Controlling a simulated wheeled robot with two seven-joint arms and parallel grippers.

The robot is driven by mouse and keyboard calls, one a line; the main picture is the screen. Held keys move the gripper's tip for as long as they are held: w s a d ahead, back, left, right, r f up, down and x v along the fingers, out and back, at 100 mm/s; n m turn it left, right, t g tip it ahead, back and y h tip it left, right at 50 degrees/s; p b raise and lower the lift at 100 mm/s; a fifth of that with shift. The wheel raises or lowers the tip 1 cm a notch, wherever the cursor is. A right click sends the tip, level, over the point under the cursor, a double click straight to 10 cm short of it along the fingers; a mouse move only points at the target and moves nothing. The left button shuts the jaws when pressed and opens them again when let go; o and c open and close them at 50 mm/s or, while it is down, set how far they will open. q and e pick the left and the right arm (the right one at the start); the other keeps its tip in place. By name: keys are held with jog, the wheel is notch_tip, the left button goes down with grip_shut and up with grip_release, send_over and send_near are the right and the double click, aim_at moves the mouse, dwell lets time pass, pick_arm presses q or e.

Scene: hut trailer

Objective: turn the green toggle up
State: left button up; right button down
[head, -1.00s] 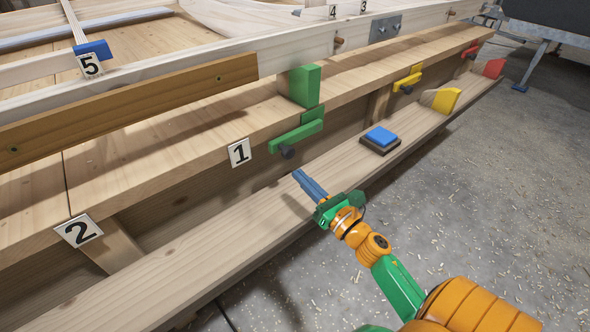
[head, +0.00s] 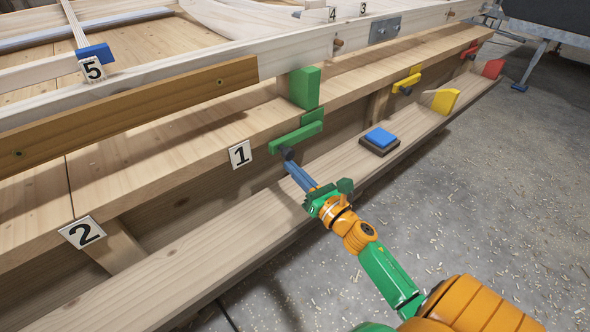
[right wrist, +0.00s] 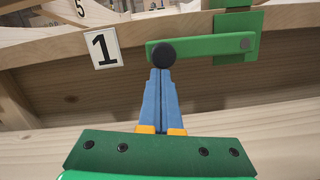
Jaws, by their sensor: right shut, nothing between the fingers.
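The green toggle (head: 297,136) is a flat bar lying about level on the front edge of the wooden shelf, to the right of the label 1. It also shows in the right wrist view (right wrist: 205,48), with a round dark knob (right wrist: 163,53) at its left end and a pivot bolt at its right end. My right gripper (head: 290,165) is shut and empty. Its blue fingertips (right wrist: 160,74) point up at the knob from just below; they look to touch it or nearly so. My left gripper is not in view.
A green block (head: 305,87) stands above the toggle. A blue button (head: 380,137) sits on the lower plank to the right. Yellow (head: 408,81) and red (head: 469,52) toggles are farther along. Label 1 (head: 240,154) is left of the toggle.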

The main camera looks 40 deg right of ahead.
notch_tip(320, 180, up, 9)
jog(key=d+m+h+p, duration=0.1)
jog(key=m+p, duration=0.7)
jog(key=p, duration=0.3)
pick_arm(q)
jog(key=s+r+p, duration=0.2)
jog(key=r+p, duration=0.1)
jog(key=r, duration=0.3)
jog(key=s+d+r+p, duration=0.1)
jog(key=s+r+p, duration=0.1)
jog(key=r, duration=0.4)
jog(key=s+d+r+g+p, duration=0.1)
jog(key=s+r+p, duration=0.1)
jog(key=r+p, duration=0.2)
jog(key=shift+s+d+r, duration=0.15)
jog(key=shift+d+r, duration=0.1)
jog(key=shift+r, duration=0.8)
pick_arm(e)
jog(key=d+r+m+g+h, duration=0.1)
jog(key=d+r+m, duration=0.5)
jog(key=d+m, duration=0.3)
jog(key=shift+w+d+r+g, duration=0.3)
jog(key=shift+w, duration=0.1)
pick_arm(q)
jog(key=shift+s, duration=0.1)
